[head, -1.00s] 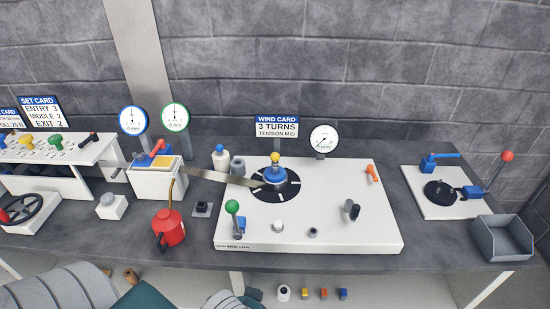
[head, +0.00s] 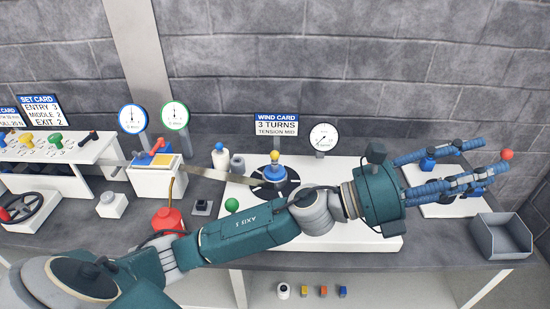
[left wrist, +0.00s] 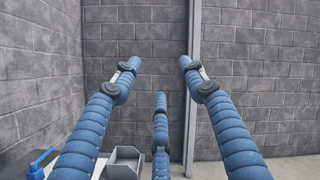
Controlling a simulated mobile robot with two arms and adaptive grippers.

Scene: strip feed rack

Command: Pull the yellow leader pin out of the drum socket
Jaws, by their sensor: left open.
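The yellow leader pin (head: 275,154) stands upright on top of the blue drum hub (head: 275,172), at the middle of the black disc on the white board. My left arm reaches across the front of the board in the head view and hides part of the disc and the board's lower middle. My left gripper (head: 490,165) is open and empty, well to the right of the pin, over the right-hand unit. Its blue fingers stand apart in the left wrist view (left wrist: 160,85), with nothing between them. My right gripper is not in view.
The wind card (head: 276,125) and a white gauge (head: 323,137) stand behind the board. A grey bin (head: 500,240) sits at the right bench edge, below the gripper. A red oil can (head: 167,222) stands left of the board, close to my arm.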

